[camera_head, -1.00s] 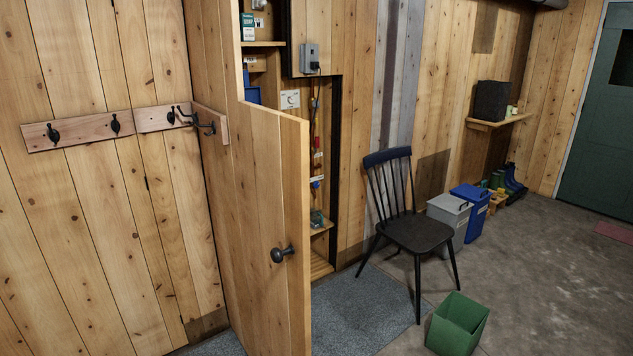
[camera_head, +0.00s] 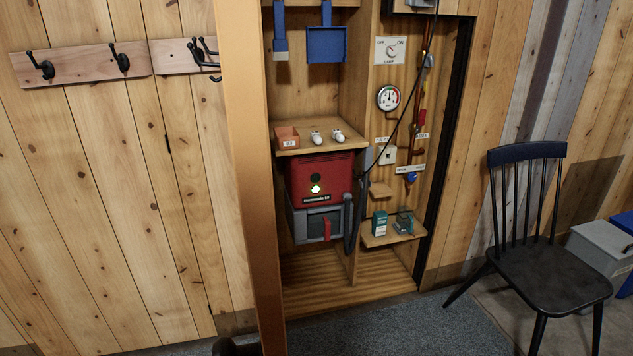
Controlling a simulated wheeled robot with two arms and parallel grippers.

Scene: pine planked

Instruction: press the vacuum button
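A red and grey box-shaped machine (camera_head: 318,182), which looks like the vacuum, sits in the lower part of an open cupboard. Its red upper front carries a small dark round spot and a pale lit round button (camera_head: 315,190) below it, above a dark label. The grey lower part has a red latch (camera_head: 327,230), and a dark hose hangs at its right side. Neither of my grippers shows in the head view, so their state and distance from the button are hidden.
The cupboard door's edge (camera_head: 248,180) stands upright left of the opening. A shelf (camera_head: 300,147) above the machine holds a small box and white items. A black chair (camera_head: 545,270) stands to the right. Grey carpet (camera_head: 410,325) in front of the cupboard is clear.

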